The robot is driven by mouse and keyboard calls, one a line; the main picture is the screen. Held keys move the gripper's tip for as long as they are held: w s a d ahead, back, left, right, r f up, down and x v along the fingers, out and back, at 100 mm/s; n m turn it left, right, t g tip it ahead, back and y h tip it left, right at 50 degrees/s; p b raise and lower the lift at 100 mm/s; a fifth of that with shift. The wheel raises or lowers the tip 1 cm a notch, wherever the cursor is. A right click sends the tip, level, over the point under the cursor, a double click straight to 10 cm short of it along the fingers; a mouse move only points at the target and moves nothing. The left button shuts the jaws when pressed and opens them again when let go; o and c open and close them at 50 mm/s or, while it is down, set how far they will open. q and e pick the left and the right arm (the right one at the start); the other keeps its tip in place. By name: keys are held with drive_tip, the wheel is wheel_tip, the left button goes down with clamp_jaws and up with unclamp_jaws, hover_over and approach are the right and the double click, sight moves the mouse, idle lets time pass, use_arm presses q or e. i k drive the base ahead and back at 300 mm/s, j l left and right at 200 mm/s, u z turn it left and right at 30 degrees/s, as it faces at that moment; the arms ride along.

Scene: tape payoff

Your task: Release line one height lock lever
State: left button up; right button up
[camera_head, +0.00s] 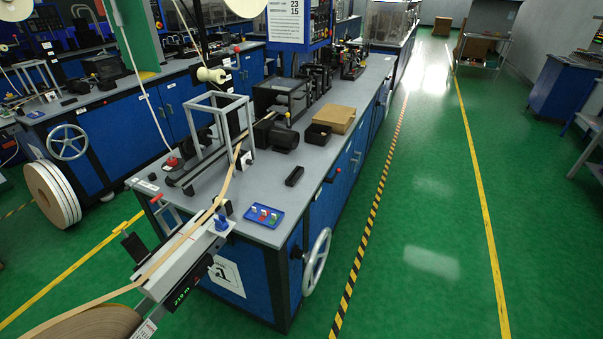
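The near blue bench (250,262) with a grey top carries the tape line. A short red lever-like handle (157,197) sticks out at its front left edge; I cannot tell whether it is the height lock lever or whether it is locked. A handwheel (316,262) is on the bench's right side. A tan tape (190,232) runs from a large reel (95,324) at the lower left, over a guide with a green display (181,298), up to the bench top. Neither of my grippers is in view.
A second bench with a handwheel (67,142) stands left. The green floor to the right is clear, with striped tape along it.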

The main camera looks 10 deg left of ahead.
sight(335, 176)
drive_tip(key=i+l, duration=0.25)
drive_tip(key=l, duration=0.15)
drive_tip(key=i+l+u, duration=0.1)
drive_tip(key=i+l, duration=0.4)
drive_tip(key=l, duration=0.25)
drive_tip(key=i+l+u, duration=0.1)
drive_tip(key=i+l, duration=0.15)
drive_tip(key=l, duration=0.15)
drive_tip(key=i+l, duration=0.25)
drive_tip(key=l, duration=0.2)
drive_tip(key=i+l+u, duration=0.1)
drive_tip(key=l, duration=0.3)
drive_tip(key=i, duration=0.1)
